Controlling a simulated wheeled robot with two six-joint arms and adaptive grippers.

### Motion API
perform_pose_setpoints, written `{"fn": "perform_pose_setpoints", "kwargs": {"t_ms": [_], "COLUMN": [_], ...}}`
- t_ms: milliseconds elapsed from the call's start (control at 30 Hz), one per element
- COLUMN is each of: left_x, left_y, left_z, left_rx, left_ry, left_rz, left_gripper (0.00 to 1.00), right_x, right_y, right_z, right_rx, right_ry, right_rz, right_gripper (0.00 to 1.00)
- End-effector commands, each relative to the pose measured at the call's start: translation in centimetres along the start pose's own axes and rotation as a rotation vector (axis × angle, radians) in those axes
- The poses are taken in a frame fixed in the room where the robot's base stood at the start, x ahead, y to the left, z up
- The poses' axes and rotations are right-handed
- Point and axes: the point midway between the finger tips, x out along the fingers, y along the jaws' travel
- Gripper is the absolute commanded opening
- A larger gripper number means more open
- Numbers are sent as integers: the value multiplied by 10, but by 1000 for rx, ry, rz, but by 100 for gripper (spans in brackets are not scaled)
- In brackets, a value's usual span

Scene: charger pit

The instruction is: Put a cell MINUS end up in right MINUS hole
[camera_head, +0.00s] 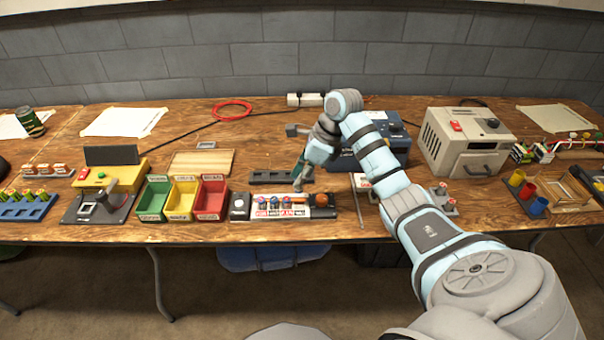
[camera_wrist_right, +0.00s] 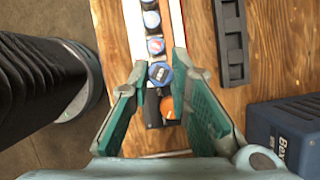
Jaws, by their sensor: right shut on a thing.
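The black charger strip (camera_head: 240,211) lies at the front of the bench, with a white label board along its front, a white knob at its left end and an orange knob (camera_head: 322,199) at its right end. Several cells stand in its row of holes. My right gripper (camera_head: 298,186) points down over its right part. In the right wrist view its fingertips (camera_wrist_right: 160,76) are shut on a blue-topped cell (camera_wrist_right: 160,72), nearest the orange knob (camera_wrist_right: 168,108). I cannot tell how deep this cell sits. Other cells (camera_wrist_right: 155,45) stand beyond it in line. My left gripper is not in view.
Green, yellow and red bins (camera_head: 152,199) stand left of the charger. A dark slotted rack (camera_head: 268,177) lies behind it, also in the right wrist view (camera_wrist_right: 232,40). A blue box (camera_head: 345,156) stands behind my right arm. A beige machine (camera_head: 468,140) is further right.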

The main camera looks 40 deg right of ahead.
Motion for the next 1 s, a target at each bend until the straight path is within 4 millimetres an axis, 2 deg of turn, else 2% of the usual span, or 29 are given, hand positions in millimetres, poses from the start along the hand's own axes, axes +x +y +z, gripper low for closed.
{"fn": "perform_pose_setpoints", "kwargs": {"t_ms": [33, 567, 767, 1000], "left_x": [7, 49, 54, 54], "left_y": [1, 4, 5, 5], "left_z": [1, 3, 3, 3], "left_rx": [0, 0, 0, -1], "left_ry": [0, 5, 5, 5], "left_rz": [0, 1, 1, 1], "left_gripper": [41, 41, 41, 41], "right_x": [7, 51, 61, 62], "right_y": [0, 0, 0, 0], "right_z": [-3, -22, -26, -26], "right_rx": [1, 2, 2, 2], "right_ry": [0, 1, 1, 1], "right_rz": [0, 0, -1, -1], "right_gripper": [0, 0, 0, 0]}}
